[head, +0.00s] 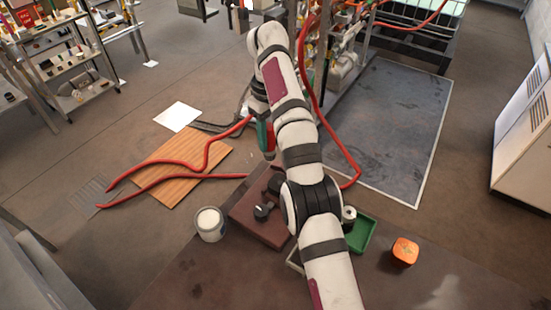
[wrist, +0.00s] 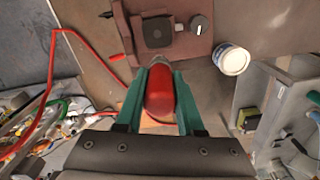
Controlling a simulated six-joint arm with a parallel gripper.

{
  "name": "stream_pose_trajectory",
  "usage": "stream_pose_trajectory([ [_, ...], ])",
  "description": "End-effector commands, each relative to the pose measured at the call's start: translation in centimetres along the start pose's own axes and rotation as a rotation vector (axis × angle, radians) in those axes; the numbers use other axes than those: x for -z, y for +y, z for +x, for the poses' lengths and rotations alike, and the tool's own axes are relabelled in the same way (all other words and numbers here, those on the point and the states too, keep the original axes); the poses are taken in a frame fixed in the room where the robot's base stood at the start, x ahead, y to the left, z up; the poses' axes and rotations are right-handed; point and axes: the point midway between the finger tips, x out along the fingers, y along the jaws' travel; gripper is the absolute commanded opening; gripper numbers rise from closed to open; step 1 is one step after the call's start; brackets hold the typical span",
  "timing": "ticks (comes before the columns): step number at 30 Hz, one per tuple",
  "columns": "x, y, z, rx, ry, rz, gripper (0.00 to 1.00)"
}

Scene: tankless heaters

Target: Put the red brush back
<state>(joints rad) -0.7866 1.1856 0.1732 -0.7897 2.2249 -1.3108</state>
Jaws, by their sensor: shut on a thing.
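My gripper (wrist: 160,80) has two teal fingers, shut on a red rounded thing, which I take to be the red brush (wrist: 160,96). In the wrist view it lies between the fingers with a greyish end pointing away from my gripper. In the head view my gripper (head: 266,145) is beyond the brown block and near the right side of the wooden board. There the brush is mostly hidden by the fingers and arm. I cannot tell how high it is held.
A brown block (head: 250,222) with a dark knob (head: 262,212) sits on the near table beside a white can (head: 209,223). A green tray (head: 363,236) and an orange item (head: 405,251) are to the right. Red hoses (head: 165,168) cross the wooden board (head: 170,190). A shelf (head: 70,70) stands at left.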

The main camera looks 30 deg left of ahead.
Motion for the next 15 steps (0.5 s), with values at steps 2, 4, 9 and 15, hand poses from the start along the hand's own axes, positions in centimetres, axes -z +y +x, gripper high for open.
stream_pose_trajectory([
  [2, 0.0, 0.0, -0.1, 0.000, 0.000, -0.001, 0.00],
  [4, -0.2, 0.1, -0.1, 0.000, -0.002, -0.004, 0.00],
  [9, -2.7, 0.9, 0.1, 0.002, 0.001, -0.040, 0.00],
  [15, -9.2, -1.3, 2.2, 0.002, 0.004, -0.061, 0.00],
])
